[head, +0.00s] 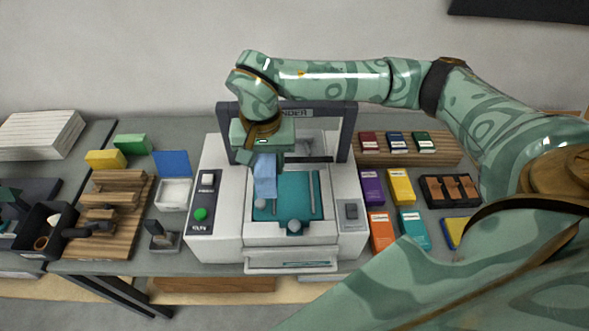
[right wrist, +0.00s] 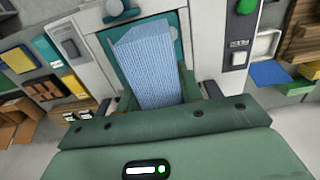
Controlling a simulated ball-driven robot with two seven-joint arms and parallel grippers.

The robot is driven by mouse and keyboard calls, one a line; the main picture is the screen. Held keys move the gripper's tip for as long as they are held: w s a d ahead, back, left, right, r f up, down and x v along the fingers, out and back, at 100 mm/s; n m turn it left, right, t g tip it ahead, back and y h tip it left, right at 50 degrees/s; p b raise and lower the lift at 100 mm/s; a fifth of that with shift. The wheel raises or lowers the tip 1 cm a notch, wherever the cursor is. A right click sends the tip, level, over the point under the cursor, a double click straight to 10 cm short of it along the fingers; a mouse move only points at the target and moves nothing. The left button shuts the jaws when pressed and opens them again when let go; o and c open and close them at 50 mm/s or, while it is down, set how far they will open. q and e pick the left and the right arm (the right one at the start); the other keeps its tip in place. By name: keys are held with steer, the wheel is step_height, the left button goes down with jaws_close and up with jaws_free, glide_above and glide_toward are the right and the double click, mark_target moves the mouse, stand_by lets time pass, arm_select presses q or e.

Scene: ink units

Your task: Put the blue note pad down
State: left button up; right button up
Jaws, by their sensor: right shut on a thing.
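The blue note pad (head: 265,176) hangs below my right gripper (head: 262,158), over the teal bed of the white machine in the middle of the table. In the right wrist view the note pad (right wrist: 152,62) shows as a light blue ribbed block between the fingers of the right gripper (right wrist: 160,98), which is shut on it. The pad is in front of the left part of the teal bed (head: 303,200); I cannot tell whether it touches the bed. My left gripper is not clearly in view.
The white machine (head: 215,228) has an upright dark frame around the arm's end. Coloured boxes, such as a purple one (head: 371,187), stand to its right, by a wooden rack (head: 440,150). To its left are an open blue-lidded box (head: 172,192) and a wooden stand (head: 105,243).

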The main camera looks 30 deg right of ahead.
steer(key=d+f, duration=0.4)
steer(key=w+d+f, duration=0.1)
steer(key=d+f, duration=0.1)
steer(key=shift+d, duration=0.1)
steer(key=f, duration=0.3)
steer(key=shift+s+d+f, duration=0.1)
steer(key=shift+d+f, duration=0.25)
steer(key=shift+f, duration=0.05)
steer(key=o, duration=1.1)
steer(key=shift+f, duration=0.1)
steer(key=shift+c, duration=0.2)
